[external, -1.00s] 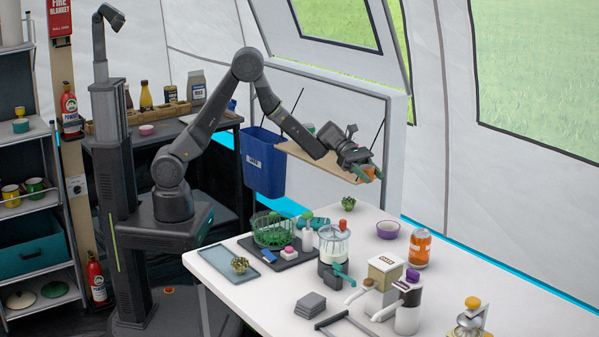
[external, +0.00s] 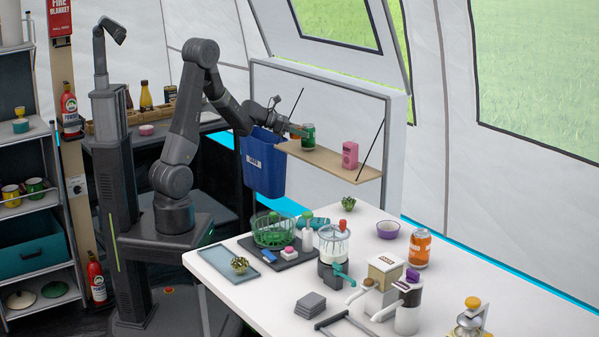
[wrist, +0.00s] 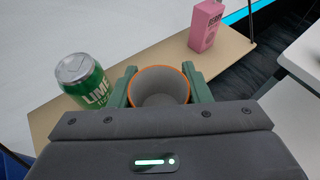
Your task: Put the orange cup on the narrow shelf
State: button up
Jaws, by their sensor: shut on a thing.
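The orange cup (wrist: 159,88) is upright in the wrist view, with an orange rim and a pale grey inside that looks empty. My gripper (wrist: 158,72) is shut on it, one green finger on each side. In the external view my gripper (external: 296,131) is at the left end of the narrow shelf (external: 330,165), a light wooden board hung on the wall frame. The cup is mostly hidden there. In the wrist view the cup appears over the shelf (wrist: 222,64); I cannot tell whether its base touches.
A green lime can (wrist: 84,80) stands on the shelf just left of the cup. A pink carton (external: 349,155) stands farther right on it. Bare board lies between cup and carton. A blue bin (external: 264,165) hangs below the shelf's left end.

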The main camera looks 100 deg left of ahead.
jog(key=s+a+f+n+g+y+b, duration=0.1)
jog(key=s+a+n+y, duration=0.15)
jog(key=s, duration=0.55)
jog(key=s+a+n+g+y+b, duration=0.1)
jog(key=s+a+n+y, duration=0.15)
jog(key=s, duration=0.55)
jog(key=shift+m, duration=0.4)
jog(key=w+a+p, duration=0.1)
jog(key=w+a, duration=0.6)
jog(key=w+a+p, duration=0.1)
jog(key=w+a, duration=0.5)
jog(key=a, duration=0.1)
jog(key=shift+w+a+f, duration=0.15)
jog(key=shift+w+a, duration=0.2)
jog(key=shift+w, duration=0.05)
jog(key=shift+s+d+f, duration=0.1)
jog(key=shift+d+f, duration=0.05)
jog(key=shift+f, duration=0.75)
notch_tip(320, 180, down, 5)
jog(key=shift+b, duration=0.55)
jog(key=shift+f, duration=0.15)
jog(key=shift+f, duration=0.2)
